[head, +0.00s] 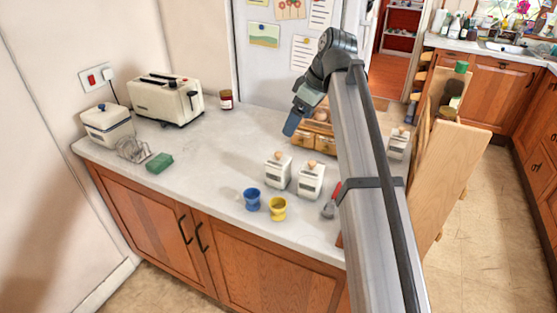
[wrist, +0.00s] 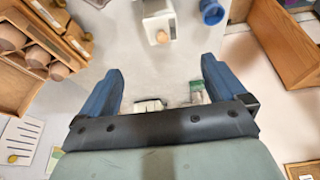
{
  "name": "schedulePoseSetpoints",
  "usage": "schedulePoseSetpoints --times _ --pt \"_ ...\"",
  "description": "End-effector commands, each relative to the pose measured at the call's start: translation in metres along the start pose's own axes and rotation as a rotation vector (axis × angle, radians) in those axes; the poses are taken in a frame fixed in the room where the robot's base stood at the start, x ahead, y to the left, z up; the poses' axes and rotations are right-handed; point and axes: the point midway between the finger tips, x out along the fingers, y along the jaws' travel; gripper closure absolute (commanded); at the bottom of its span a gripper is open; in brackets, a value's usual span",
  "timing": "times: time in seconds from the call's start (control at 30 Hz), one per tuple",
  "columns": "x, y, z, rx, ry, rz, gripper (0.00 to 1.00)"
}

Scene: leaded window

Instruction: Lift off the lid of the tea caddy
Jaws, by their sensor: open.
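Two white box-shaped canisters with round wooden knobs, a left one (head: 278,172) and a right one (head: 311,182), stand upright and lidded on the counter in the head view. A third similar white one (head: 398,145) is partly hidden behind my arm. I cannot read their labels, so I cannot tell which is the tea caddy. My gripper (head: 293,122) is above the counter, behind and above the canisters. In the wrist view my gripper (wrist: 160,85) has its blue fingers wide apart with nothing between them. One white canister (wrist: 156,14) with its knob shows beyond the fingertips.
A blue cup (head: 252,199) and a yellow cup (head: 278,209) stand in front of the canisters. A wooden egg rack (head: 302,140) is close to my gripper. A toaster (head: 166,101), a lidded white bin (head: 108,129) and a green sponge (head: 159,163) are at the left. The left-middle counter is clear.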

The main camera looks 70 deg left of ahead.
Motion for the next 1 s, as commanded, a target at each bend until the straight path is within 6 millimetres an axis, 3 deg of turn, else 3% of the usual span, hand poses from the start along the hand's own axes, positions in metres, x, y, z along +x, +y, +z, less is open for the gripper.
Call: schedulePoseSetpoints --times 0.27,0.63,1.0 --pt "0.020 -0.003 -0.005 -0.012 0.003 -0.011 0.02" --pt "0.079 -0.003 -0.005 -0.011 0.003 -0.011 0.02" --pt "0.103 -0.004 -0.004 -0.011 0.003 -0.010 0.02"
